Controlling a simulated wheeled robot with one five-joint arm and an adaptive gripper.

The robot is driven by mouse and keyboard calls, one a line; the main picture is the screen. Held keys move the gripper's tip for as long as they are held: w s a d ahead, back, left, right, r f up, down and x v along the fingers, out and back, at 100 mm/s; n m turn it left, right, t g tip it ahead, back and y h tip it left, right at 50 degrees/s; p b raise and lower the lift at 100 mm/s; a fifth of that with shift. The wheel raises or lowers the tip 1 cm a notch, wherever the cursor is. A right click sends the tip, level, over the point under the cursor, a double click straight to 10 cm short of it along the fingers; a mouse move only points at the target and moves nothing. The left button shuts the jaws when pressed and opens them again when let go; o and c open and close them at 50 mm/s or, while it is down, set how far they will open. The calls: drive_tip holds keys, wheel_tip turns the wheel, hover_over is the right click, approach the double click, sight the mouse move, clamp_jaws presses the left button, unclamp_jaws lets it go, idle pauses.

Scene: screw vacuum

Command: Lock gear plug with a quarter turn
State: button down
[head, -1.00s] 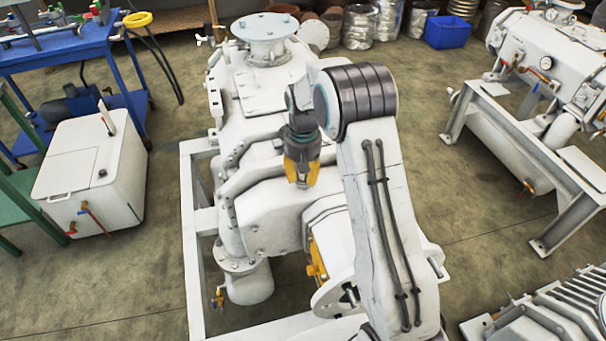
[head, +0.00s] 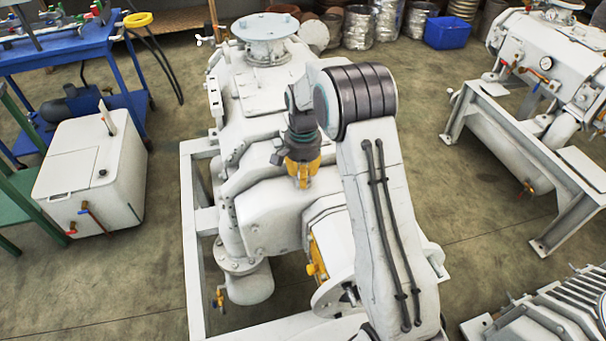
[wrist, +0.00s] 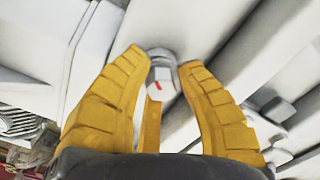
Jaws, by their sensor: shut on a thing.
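My gripper (head: 303,180) is over the front part of the white vacuum pump (head: 265,190) in the head view. The plug sits against the white pump housing. In the head view the plug is hidden by the gripper, and I cannot tell how far it is turned.
The pump's white frame (head: 195,265) surrounds it on the left. A white box tank (head: 85,180) and a blue cart (head: 75,50) stand at left. Another pump on a grey stand (head: 500,150) is at right. Open floor (head: 470,230) lies between.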

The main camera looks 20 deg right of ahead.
drive_tip(key=shift+f+m, duration=0.2)
drive_tip(key=shift+m, duration=0.2)
drive_tip(key=c, duration=1.3)
unclamp_jaws()
drive_tip(key=o, duration=0.3)
drive_tip(key=shift+w+d, duration=0.1)
drive_tip(key=shift+w, duration=0.1)
drive_tip(key=shift+o, duration=0.9)
drive_tip(key=shift+r, duration=0.1)
wheel_tip(320, 180, up, 12)
